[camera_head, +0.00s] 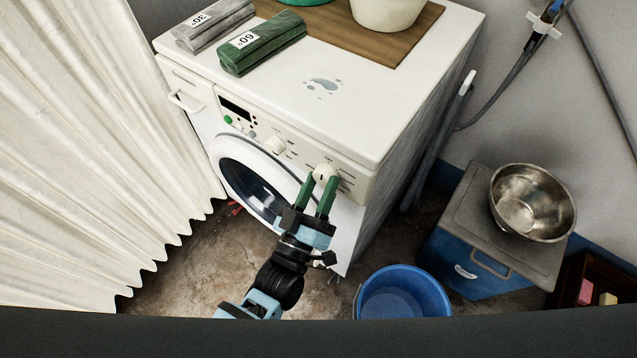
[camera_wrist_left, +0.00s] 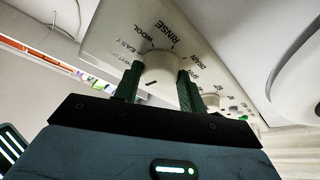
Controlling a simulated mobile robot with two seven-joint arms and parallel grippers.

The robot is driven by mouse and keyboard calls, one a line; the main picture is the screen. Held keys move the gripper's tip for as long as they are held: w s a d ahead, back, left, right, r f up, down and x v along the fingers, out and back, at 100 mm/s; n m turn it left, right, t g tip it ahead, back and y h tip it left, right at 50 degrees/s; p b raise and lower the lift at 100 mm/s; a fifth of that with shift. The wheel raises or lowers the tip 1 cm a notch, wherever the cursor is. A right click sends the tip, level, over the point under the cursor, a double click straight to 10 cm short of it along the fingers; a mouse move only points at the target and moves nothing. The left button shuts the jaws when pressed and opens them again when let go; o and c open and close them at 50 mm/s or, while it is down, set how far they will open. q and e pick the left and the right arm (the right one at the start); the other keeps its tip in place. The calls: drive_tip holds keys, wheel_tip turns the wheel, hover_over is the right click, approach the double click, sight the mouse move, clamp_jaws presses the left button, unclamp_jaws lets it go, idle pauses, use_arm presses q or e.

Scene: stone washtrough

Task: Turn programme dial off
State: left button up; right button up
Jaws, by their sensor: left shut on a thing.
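The programme dial (camera_head: 325,171) is a round off-white knob at the right end of the washing machine's (camera_head: 400,120) front panel. My left gripper (camera_head: 319,181) has its two green fingers on either side of the dial and is shut on it. In the left wrist view the dial (camera_wrist_left: 160,69) sits between the fingers, with a dark mark on its face. Printed words such as WOOL, RINSE and DRAIN ring it. The fingers hide part of the lettering. My right gripper is not in view.
A second knob (camera_head: 275,145) and a green button (camera_head: 228,120) lie further left on the panel. The round door (camera_head: 250,178) is below. A blue bucket (camera_head: 402,292) stands on the floor at right, near a blue box with a metal bowl (camera_head: 532,201). A white curtain (camera_head: 80,150) hangs at left.

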use_arm(q)
drive_tip(key=shift+n+y, duration=0.4)
drive_tip(key=shift+n, duration=0.7)
drive_tip(key=o, duration=1)
drive_tip(key=shift+v, duration=3.95)
drive_tip(key=shift+d, duration=0.1)
drive_tip(key=shift+s, duration=0.1)
